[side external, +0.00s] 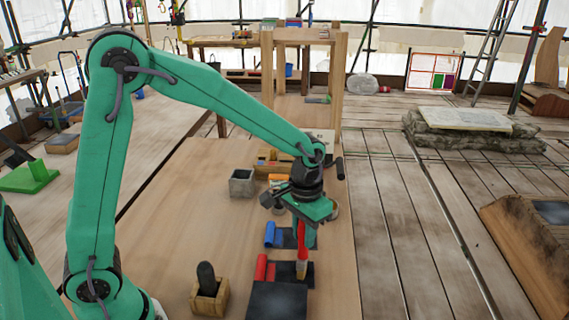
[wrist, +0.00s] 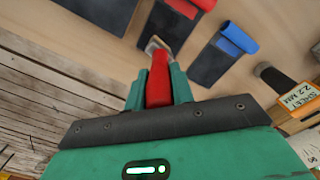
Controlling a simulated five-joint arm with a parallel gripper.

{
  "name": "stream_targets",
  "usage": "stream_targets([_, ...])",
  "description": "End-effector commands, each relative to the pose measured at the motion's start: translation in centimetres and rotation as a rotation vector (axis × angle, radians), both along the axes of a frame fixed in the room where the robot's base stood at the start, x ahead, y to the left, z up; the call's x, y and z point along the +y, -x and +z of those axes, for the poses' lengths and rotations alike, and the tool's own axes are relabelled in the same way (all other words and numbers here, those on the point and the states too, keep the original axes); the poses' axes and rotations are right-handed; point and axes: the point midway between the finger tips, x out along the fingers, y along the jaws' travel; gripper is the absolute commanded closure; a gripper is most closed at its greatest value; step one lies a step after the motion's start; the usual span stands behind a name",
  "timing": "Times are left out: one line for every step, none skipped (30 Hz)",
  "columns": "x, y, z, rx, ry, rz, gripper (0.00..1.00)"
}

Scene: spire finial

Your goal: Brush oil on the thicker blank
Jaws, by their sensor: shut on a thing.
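My gripper (side external: 303,228) is shut on a red-handled brush (side external: 301,243), which points down. The brush handle (wrist: 158,88) sits between the fingers in the wrist view, with pale bristles beyond it. One dark sheet (side external: 287,271) has a red roll (side external: 265,268) at its end; the bristles are over or at this sheet, and contact cannot be told. Another dark sheet (wrist: 208,62) has a blue roll (wrist: 238,38) at its end. The frames do not clearly show which sheet is thicker.
A plain dark slab (side external: 278,301) lies at the bench front. A wooden block with a dark rounded tool (side external: 207,275) stands left of it. A grey square pot (side external: 242,182) stands farther back. A label reading 2.2 MM (wrist: 300,98) shows at the wrist view's right.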

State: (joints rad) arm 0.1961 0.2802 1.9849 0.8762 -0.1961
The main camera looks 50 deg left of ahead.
Motion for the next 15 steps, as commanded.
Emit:
stream_targets([0.1,-0.1,0.0,0.000,0.000,0.000,0.99])
stream_targets([0.1,-0.1,0.0,0.000,0.000,0.000,0.99])
stream_targets([0.1,-0.1,0.0,0.000,0.000,0.000,0.99])
stream_targets([0.1,-0.1,0.0,0.000,0.000,0.000,0.99])
stream_targets([0.1,-0.1,0.0,0.000,0.000,0.000,0.99])
stream_targets([0.1,-0.1,0.0,0.000,0.000,0.000,0.99])
stream_targets([0.1,-0.1,0.0,0.000,0.000,0.000,0.99])
stream_targets([0.2,-0.2,0.0,0.000,0.000,0.000,0.99])
stream_targets([0.3,-0.2,0.0,0.000,0.000,0.000,0.99])
stream_targets([0.4,-0.3,0.0,0.000,0.000,0.000,0.99])
stream_targets([0.5,-0.4,0.0,0.000,0.000,0.001,0.99])
stream_targets([0.7,-0.6,0.0,0.000,0.000,0.001,0.99])
stream_targets([0.8,-0.7,0.0,0.000,0.000,0.002,0.99])
stream_targets([0.9,-0.8,0.0,0.000,0.000,0.002,0.99])
stream_targets([1.1,-1.0,0.0,0.000,0.000,0.002,0.99])
